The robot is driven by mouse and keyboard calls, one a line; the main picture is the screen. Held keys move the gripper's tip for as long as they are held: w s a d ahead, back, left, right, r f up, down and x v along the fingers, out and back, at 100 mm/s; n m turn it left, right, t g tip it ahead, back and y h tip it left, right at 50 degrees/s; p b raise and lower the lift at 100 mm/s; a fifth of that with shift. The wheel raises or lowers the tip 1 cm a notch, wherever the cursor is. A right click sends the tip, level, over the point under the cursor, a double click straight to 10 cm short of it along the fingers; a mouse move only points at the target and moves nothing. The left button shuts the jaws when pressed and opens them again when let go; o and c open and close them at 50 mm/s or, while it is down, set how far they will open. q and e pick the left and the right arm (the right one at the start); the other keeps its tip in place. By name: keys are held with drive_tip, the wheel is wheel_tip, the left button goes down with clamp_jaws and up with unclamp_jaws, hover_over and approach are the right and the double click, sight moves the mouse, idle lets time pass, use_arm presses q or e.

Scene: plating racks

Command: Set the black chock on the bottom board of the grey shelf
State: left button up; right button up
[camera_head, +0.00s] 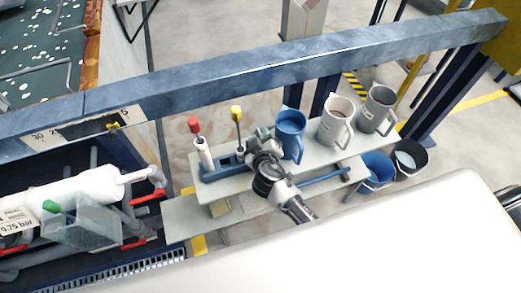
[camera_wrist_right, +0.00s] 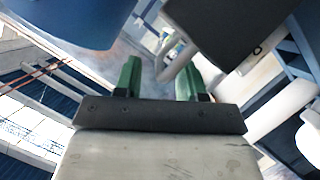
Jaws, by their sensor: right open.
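The grey shelf (camera_head: 180,230) stands in the middle of the head view, with a top board and lower boards. My right gripper (camera_head: 258,140) is over its top board, between a blue tool holder and a blue jug. In the right wrist view its green fingers (camera_wrist_right: 160,80) are apart with nothing between them. A dark, flat-faced object (camera_wrist_right: 225,28) is just beyond the fingers at upper right; I cannot tell whether it is the black chock. I cannot make out the chock in the head view; my right arm hides part of the shelf. My left gripper is not in view.
The blue jug (camera_head: 291,134), white jug (camera_head: 336,122) and grey jug (camera_head: 377,110) stand on the top board. The blue tool holder (camera_head: 222,169) is at its left. Pale blocks (camera_head: 221,208) lie lower. Two buckets (camera_head: 377,168) stand right.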

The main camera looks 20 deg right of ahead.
drive_tip(key=shift+x, duration=0.95)
drive_tip(key=shift+s, duration=0.1)
drive_tip(key=shift+c, duration=0.3)
clamp_jaws()
